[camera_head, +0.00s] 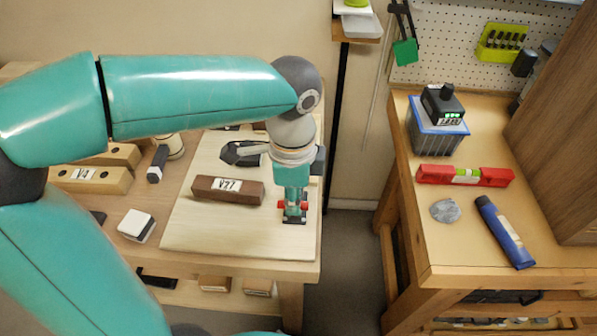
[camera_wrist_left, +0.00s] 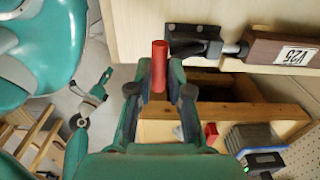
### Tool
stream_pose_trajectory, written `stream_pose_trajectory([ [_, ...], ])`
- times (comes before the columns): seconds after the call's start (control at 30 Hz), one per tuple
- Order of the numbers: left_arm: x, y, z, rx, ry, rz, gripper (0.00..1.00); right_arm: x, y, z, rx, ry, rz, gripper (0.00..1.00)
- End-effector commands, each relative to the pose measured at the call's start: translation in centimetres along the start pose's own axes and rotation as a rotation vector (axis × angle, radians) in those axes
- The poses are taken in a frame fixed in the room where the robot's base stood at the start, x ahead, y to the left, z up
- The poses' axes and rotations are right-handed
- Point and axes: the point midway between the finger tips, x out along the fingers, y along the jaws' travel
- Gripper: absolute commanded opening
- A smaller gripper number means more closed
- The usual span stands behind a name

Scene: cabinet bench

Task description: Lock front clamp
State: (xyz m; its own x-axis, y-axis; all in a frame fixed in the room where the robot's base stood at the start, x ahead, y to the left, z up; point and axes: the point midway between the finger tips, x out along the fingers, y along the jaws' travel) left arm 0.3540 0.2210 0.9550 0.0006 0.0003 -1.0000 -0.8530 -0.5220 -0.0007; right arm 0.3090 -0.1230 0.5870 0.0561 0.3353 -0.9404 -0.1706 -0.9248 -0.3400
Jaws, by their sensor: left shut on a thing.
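The front clamp (camera_head: 293,220) is a dark fitting at the front right of the pale board, with red showing at my fingers. My left gripper (camera_head: 292,204) comes down over it from above and hides most of it. In the left wrist view, the clamp's red handle (camera_wrist_left: 158,68) stands between my two fingers (camera_wrist_left: 158,92), which are shut on it. The clamp's dark body (camera_wrist_left: 192,44) and rod lie beside it, with the rod's end at the brown labelled block (camera_wrist_left: 280,50). The block also shows on the board in the head view (camera_head: 212,189). My right gripper is not in view.
A second dark clamp (camera_head: 240,153) sits behind the block on the pale board (camera_head: 200,235). A white-topped block (camera_head: 136,224) and wooden blocks (camera_head: 90,179) lie to the left. A floor gap separates the right bench, holding a red level (camera_head: 490,177) and blue tube (camera_head: 503,231).

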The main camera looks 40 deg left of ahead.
Motion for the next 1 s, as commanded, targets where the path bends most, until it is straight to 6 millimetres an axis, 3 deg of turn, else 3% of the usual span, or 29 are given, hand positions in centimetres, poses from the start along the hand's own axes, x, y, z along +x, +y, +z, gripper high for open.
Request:
stream_pose_trajectory([
  [0.13,1.0,0.6,0.0,0.002,-0.002,0.002,0.08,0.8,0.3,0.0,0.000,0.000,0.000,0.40],
  [0.57,1.2,0.8,0.0,0.000,-0.002,0.000,0.09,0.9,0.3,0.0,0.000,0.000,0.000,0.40],
  [0.87,2.5,1.4,0.0,0.001,-0.001,-0.001,0.11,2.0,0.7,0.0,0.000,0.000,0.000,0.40],
  [0.9,2.5,1.5,0.0,0.001,-0.001,-0.001,0.24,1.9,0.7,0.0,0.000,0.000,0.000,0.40],
  [1.0,2.3,1.4,0.0,0.000,-0.001,-0.001,0.41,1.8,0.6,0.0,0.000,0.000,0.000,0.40],
])
